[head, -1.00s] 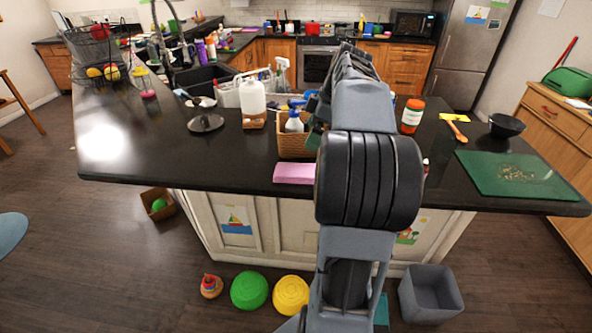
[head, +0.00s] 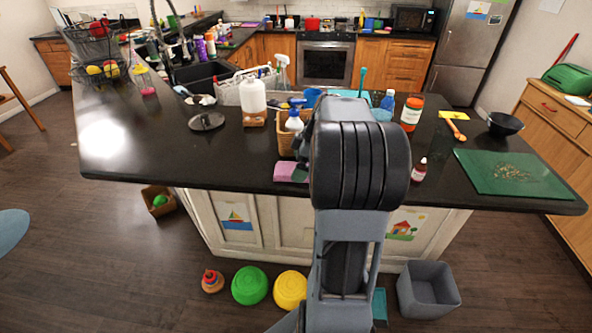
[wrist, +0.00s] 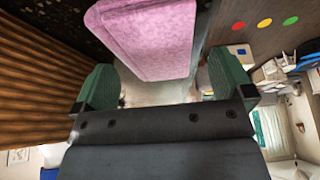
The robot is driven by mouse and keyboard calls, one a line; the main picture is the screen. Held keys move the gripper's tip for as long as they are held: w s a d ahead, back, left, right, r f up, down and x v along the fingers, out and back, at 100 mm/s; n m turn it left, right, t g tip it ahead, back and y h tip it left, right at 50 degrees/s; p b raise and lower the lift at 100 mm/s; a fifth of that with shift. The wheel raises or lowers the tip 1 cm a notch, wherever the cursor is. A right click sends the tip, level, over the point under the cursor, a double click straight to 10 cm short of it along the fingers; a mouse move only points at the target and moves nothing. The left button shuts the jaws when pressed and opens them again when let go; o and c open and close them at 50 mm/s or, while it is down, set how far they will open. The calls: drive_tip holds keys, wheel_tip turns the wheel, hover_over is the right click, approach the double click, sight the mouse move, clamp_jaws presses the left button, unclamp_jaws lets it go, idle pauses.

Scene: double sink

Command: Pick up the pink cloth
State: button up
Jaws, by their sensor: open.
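The pink cloth (head: 290,172) lies folded at the front edge of the black counter, just in front of the wicker basket. In the wrist view the cloth (wrist: 150,40) fills the upper middle, ahead of my fingers. My gripper (wrist: 158,88) is open, with one green finger on each side and nothing between them. The cloth lies beyond the fingertips, in line with the gap. I cannot tell whether either finger touches it. In the head view my own arm hides the gripper and covers the right part of the cloth.
The wicker basket (head: 286,144) with a spray bottle (head: 294,121) stands right behind the cloth. A small red-labelled bottle (head: 419,170) stands right of my arm. A green cutting board (head: 515,173) lies far right. The counter left of the cloth is clear.

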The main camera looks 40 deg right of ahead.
drive_tip(key=shift+x, duration=0.85)
drive_tip(key=c, duration=1)
